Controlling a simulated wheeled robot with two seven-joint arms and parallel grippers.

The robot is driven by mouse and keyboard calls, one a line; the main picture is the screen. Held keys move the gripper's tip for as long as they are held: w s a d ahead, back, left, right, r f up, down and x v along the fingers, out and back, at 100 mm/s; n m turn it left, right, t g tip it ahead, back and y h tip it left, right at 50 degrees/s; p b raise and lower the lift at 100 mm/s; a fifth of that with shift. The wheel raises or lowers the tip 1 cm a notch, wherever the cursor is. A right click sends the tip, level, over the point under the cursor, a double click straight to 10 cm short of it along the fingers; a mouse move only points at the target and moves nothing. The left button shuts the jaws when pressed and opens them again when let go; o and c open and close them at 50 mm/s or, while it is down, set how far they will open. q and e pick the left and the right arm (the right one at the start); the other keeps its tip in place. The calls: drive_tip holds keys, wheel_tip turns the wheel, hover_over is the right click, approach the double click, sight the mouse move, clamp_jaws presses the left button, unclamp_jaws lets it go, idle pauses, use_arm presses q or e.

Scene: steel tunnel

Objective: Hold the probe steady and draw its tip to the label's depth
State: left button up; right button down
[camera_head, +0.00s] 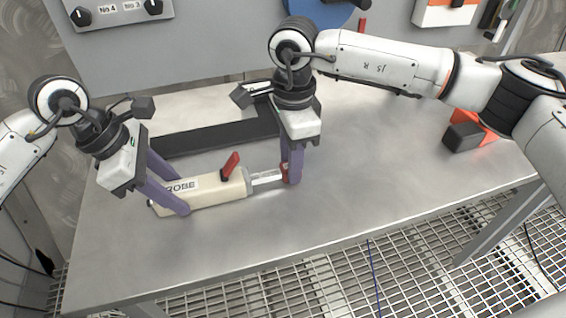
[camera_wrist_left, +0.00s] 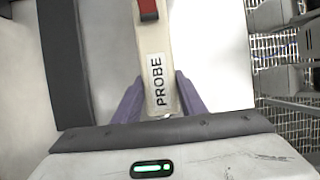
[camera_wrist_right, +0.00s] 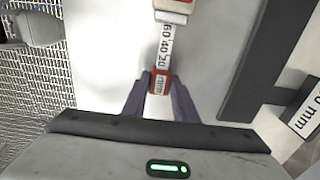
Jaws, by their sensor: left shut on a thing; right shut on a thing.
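The probe (camera_head: 218,193) is a cream block marked PROBE, lying along the steel table, with a raised red lever (camera_head: 230,165). My left gripper (camera_head: 177,192) is shut on its left part, by the PROBE marking (camera_wrist_left: 157,82). A white scale strip (camera_head: 264,177) extends from the probe's right end; the right wrist view shows 60, 40, 20 and mm on it. My right gripper (camera_head: 291,177) is shut on the red tip (camera_wrist_right: 160,80) at the strip's end. A white label (camera_wrist_right: 307,113) is cut off at the right wrist view's edge; only "0 mm" is readable.
A dark flat bar (camera_head: 215,138) lies behind the probe. A grey panel with knobs (camera_head: 115,12) stands at the back. An orange and dark object (camera_head: 465,133) sits at the right. The table (camera_head: 350,205) is clear in front and right of the probe.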

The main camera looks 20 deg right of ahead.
use_arm(q)
drive_tip(key=shift+a, duration=0.1)
use_arm(e)
drive_tip(key=shift+d, duration=0.1)
drive_tip(key=c, duration=1.4)
unclamp_jaws()
drive_tip(key=shift+r, duration=0.1)
wheel_tip(320, 180, up, 12)
use_arm(q)
drive_tip(key=o, duration=1.2)
drive_tip(key=shift+o, duration=0.2)
